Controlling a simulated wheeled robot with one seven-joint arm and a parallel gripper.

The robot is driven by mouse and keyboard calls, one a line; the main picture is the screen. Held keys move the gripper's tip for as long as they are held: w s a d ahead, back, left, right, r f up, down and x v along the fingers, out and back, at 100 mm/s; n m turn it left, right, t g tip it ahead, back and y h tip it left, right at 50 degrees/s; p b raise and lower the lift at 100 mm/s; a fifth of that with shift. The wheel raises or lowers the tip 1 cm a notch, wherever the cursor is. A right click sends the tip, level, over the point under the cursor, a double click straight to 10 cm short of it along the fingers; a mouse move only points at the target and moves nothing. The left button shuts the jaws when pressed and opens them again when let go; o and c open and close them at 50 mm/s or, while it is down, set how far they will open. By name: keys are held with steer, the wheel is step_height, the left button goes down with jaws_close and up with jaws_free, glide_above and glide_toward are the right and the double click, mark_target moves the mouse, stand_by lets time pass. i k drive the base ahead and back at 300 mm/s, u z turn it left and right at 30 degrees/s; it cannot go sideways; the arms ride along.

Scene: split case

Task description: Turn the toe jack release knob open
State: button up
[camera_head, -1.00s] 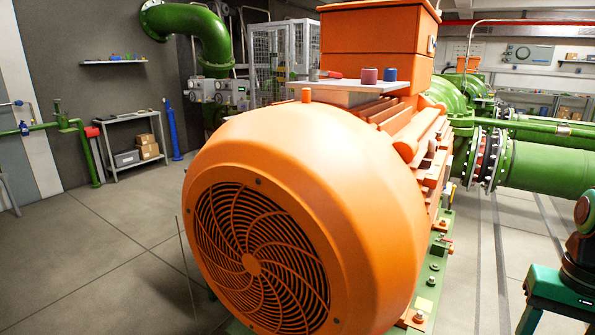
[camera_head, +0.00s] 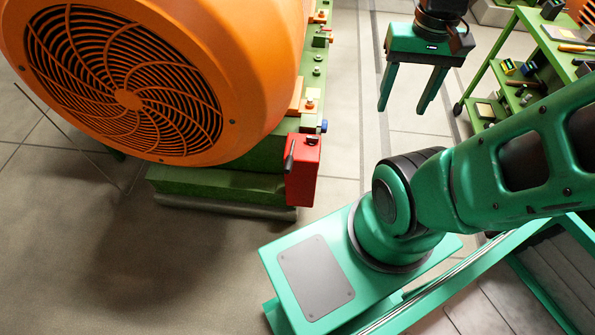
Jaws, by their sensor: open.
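The red toe jack (camera_head: 303,172) stands upright on the floor at the near right corner of the motor's green base frame. A dark lever or handle sticks up on its left side, and a small dark knob (camera_head: 312,141) shows on its top. I cannot tell which way the knob is turned. My gripper (camera_head: 402,109) hangs to the upper right of the jack, fingers pointing down, spread and empty. It is apart from the jack and touches nothing.
A small blue knob (camera_head: 324,126) is on the frame beside the jack. A green tool cart (camera_head: 520,70) stands at the upper right. Floor between jack and gripper is clear.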

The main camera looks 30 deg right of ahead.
mark_target(311, 139)
steer(key=u, duration=1.1)
steer(key=k, duration=0.9)
steer(key=z, duration=1.05)
steer(key=i, duration=0.5)
